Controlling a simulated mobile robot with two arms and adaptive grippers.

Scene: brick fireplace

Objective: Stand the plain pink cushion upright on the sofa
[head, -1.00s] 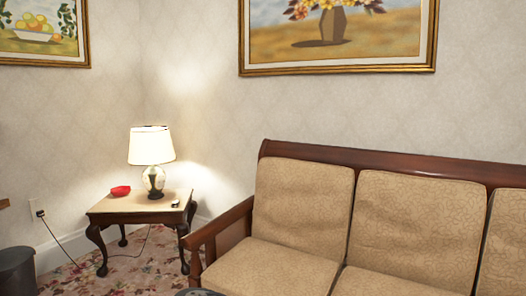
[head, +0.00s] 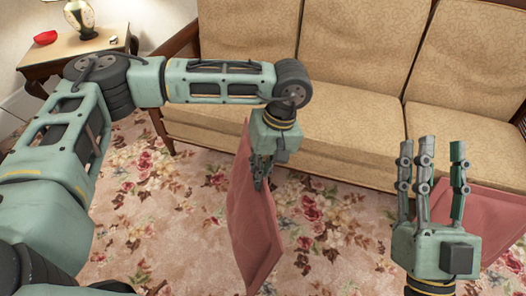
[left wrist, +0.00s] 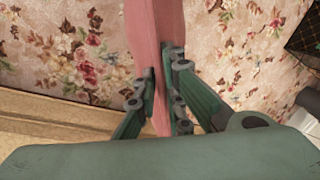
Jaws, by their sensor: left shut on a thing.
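A plain pink cushion (head: 256,225) hangs on edge in my left gripper (head: 262,172), in front of the sofa. The gripper is shut on its upper part. In the left wrist view, the cushion (left wrist: 153,30) runs between the two sides of the gripper (left wrist: 163,95). The tan sofa (head: 350,115) stands behind, and its seat in view is bare. My right gripper (head: 432,150) is open and empty at the right, fingers pointing up and apart.
A second pink cushion-like thing (head: 490,215) lies behind my right gripper, partly hidden. A side table (head: 70,48) with a lamp (head: 80,18) and a red dish (head: 46,37) stands at the upper left. Flowered carpet (head: 160,215) lies in front of the sofa.

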